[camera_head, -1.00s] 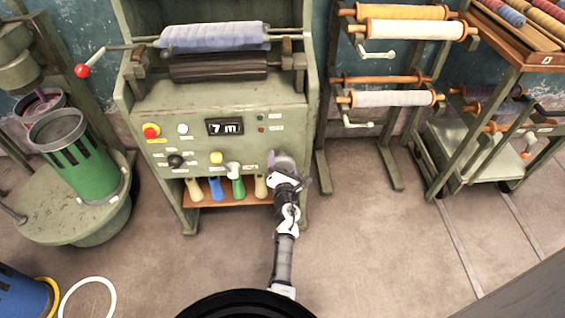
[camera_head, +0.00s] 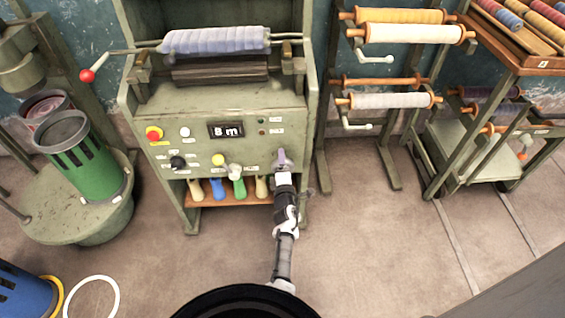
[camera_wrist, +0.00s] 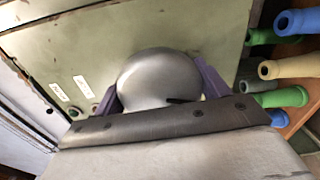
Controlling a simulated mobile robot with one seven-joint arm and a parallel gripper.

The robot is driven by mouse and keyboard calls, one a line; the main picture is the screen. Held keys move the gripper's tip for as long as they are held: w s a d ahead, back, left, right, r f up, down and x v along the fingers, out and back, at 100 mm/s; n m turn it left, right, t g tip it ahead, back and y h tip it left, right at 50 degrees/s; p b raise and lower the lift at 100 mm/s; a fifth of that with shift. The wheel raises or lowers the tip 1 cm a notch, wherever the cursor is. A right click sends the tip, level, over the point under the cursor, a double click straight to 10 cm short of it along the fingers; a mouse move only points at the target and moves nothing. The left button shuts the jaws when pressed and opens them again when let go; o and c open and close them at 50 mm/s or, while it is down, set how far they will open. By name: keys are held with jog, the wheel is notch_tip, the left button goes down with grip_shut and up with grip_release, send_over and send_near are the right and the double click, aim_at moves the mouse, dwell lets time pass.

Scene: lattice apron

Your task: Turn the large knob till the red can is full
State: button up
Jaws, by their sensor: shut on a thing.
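The large knob (camera_wrist: 158,78) is a smooth, rounded grey knob on the green machine panel. In the wrist view it sits between the two purple fingers of my gripper (camera_wrist: 160,90), which is shut on it. In the head view my gripper (camera_head: 282,162) is at the lower right of the panel and mostly hides the knob. The panel display (camera_head: 226,130) reads "8 m". A red can (camera_head: 45,106) stands at the far left, partly hidden behind the green can (camera_head: 82,158); how full it is I cannot tell.
A blue can (camera_head: 22,290) and a white ring (camera_head: 91,297) are on the floor at lower left. Racks with rolls (camera_head: 390,100) stand at right.

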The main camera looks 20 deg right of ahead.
jog(key=m+p, duration=0.1)
jog(key=m, duration=0.1)
jog(key=m+p, duration=0.1)
jog(key=m, duration=0.4)
jog(key=shift+w+d+r+p, duration=0.1)
jog(key=shift+r+p, duration=0.15)
jog(key=shift+p, duration=0.15)
jog(key=m+p, duration=0.2)
jog(key=m, duration=0.5)
jog(key=shift+f, duration=0.1)
jog(key=o, duration=1)
jog(key=shift+c, duration=0.2)
jog(key=shift+o, duration=0.2)
jog(key=shift+f, duration=0.1)
jog(key=v, duration=1.4)
